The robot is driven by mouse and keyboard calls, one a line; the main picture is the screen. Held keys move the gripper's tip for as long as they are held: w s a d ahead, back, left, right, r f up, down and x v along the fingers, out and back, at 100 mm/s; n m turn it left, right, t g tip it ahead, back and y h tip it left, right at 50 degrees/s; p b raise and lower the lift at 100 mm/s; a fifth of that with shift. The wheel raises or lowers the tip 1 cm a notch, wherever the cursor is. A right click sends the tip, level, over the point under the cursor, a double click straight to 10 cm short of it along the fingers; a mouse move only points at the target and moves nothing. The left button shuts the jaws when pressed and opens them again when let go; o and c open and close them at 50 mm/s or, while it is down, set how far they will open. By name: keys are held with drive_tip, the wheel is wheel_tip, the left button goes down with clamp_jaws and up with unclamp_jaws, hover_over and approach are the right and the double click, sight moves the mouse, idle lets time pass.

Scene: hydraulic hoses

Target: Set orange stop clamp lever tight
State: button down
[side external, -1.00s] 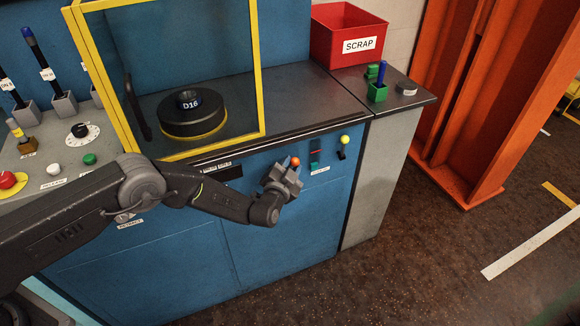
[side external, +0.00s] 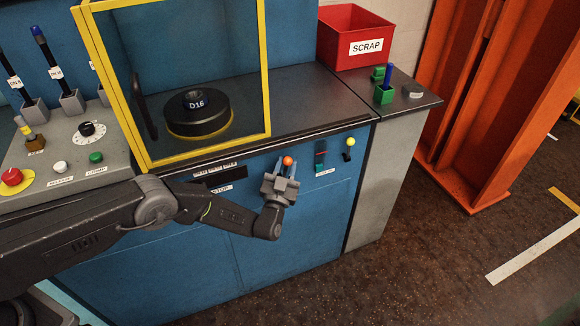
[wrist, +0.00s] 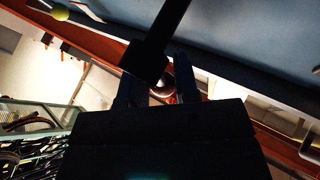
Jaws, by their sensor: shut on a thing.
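The orange-knobbed lever (side external: 288,160) is on the front of the blue cabinet, under the counter edge. My gripper (side external: 281,182) is at this lever and shut on it, with the orange knob showing just above the fingers. In the wrist view the gripper (wrist: 160,88) is dark against the light. Its two fingers stand either side of a dark bar, with a rounded metal part and some orange between them. The exact contact is hidden in shadow there. A label ending in "STOP" (side external: 221,188) is left of the lever.
A yellow-knobbed lever (side external: 350,142) and a dark part with red and green (side external: 320,155) are to the right. A yellow-framed guard (side external: 268,70) with a black D16 drum (side external: 198,112) stands above. A red SCRAP bin (side external: 350,40) is on the counter. The floor in front is clear.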

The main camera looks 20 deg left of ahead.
drive_tip(key=shift+s+a+n+t+y, duration=0.25)
drive_tip(key=shift+n+y, duration=0.3)
drive_tip(key=shift+n, duration=0.3)
drive_tip(key=shift+s+a+n+t+y, duration=0.15)
drive_tip(key=shift+n+t+y, duration=0.2)
drive_tip(key=shift+n+y, duration=0.35)
drive_tip(key=shift+n, duration=0.25)
drive_tip(key=c, duration=0.8)
unclamp_jaws()
drive_tip(key=shift+c, duration=0.2)
drive_tip(key=v, duration=1.3)
drive_tip(key=shift+s+f, duration=0.2)
drive_tip(key=shift+s, duration=0.15)
drive_tip(key=shift+w+r, duration=0.1)
